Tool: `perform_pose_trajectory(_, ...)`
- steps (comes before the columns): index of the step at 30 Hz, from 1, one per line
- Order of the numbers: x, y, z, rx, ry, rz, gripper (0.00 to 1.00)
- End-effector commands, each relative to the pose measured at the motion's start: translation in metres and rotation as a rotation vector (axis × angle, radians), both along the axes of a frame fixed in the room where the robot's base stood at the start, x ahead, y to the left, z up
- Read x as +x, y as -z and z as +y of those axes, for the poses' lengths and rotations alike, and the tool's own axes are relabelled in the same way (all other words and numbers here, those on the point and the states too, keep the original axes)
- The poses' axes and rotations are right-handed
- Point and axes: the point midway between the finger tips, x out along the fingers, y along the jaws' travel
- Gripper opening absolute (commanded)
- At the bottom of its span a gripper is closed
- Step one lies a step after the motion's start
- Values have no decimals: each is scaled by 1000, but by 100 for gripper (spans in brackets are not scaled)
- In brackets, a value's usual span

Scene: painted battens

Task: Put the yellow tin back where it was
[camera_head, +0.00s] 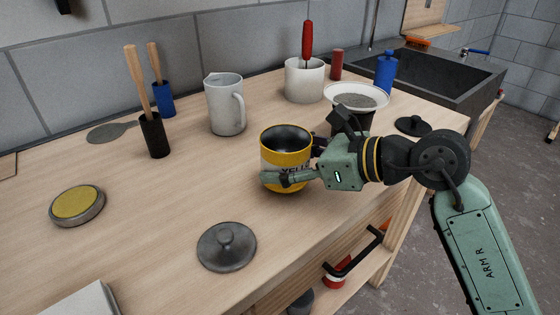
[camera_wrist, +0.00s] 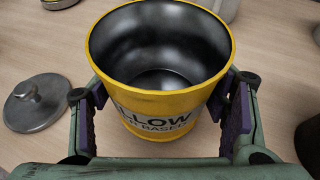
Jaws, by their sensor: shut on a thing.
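The yellow tin (camera_head: 286,150) is an open, upright can with a yellow rim, a white band and dark lettering. It is in the middle of the wooden bench in the head view. My gripper (camera_head: 292,178) is shut on it from the right, with fingers on its two sides. In the wrist view the tin (camera_wrist: 160,98) sits between the two finger pads of my gripper (camera_wrist: 162,112), and its dark inside looks empty. I cannot tell whether its base touches the bench.
A grey knobbed lid (camera_head: 227,246) lies in front. A round tin with a yellow top (camera_head: 77,204) is at left. A grey jug (camera_head: 225,104), dark brush pot (camera_head: 153,136) and white pot (camera_head: 304,80) stand behind. A funnel-like bowl (camera_head: 356,97) is close behind my gripper.

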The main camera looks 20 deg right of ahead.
Motion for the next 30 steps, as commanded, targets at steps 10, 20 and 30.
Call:
perform_pose_trajectory(10, -11, 18, -3, 0, 7, -3, 22)
perform_pose_trajectory(20, -11, 22, -3, -1, 5, 1, 70)
perform_pose_trajectory(30, -10, 22, -3, 0, 6, 0, 88)
